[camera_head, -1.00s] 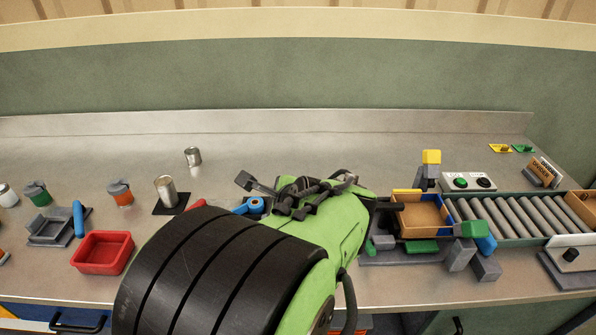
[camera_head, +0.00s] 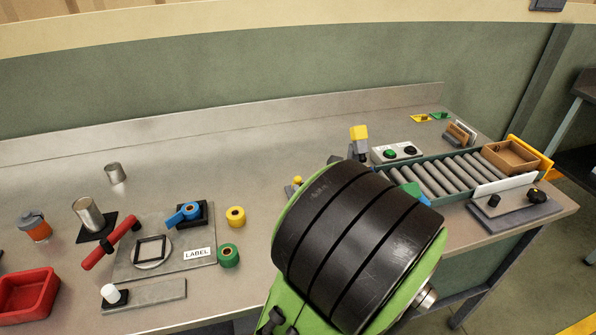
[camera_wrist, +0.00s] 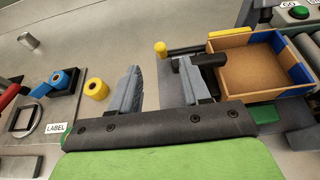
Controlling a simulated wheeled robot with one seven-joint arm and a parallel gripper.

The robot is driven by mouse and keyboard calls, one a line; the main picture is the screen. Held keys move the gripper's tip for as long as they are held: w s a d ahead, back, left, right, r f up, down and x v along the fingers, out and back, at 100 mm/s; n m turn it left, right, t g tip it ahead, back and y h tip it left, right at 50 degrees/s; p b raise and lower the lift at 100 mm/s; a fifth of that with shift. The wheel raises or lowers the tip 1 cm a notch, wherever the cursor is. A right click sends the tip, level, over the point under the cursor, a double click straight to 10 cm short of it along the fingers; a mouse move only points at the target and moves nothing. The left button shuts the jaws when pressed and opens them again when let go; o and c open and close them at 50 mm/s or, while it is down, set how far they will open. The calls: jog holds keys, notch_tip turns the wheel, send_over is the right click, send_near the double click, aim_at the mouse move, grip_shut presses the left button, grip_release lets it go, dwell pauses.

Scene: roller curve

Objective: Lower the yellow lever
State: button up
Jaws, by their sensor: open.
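A yellow knob on a short yellow stem (camera_wrist: 160,48) shows in the wrist view, at the left end of a dark rod; it looks like the lever's handle. A small yellow knob (camera_head: 297,181) also shows in the head view, beside my arm. My gripper (camera_wrist: 160,72) is open and empty, its grey fingers spread below the knob in the picture. I cannot tell the distance between them. A dark cylinder (camera_wrist: 212,60) lies by the right finger. My arm hides my gripper and much of the lever area in the head view.
An orange-brown tray (camera_wrist: 223,72) with blue corners is right of my gripper. A roller conveyor (camera_head: 440,178) and a button box (camera_head: 384,158) lie to the right. A yellow-topped grey post (camera_head: 359,133) stands behind my arm. Tape rolls (camera_head: 235,216) and a label plate lie left.

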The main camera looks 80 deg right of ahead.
jog(key=p+x, duration=0.6)
jog(key=x, duration=0.5)
jog(key=shift+p, duration=0.35)
jog(key=shift+r, duration=0.1)
grip_shut()
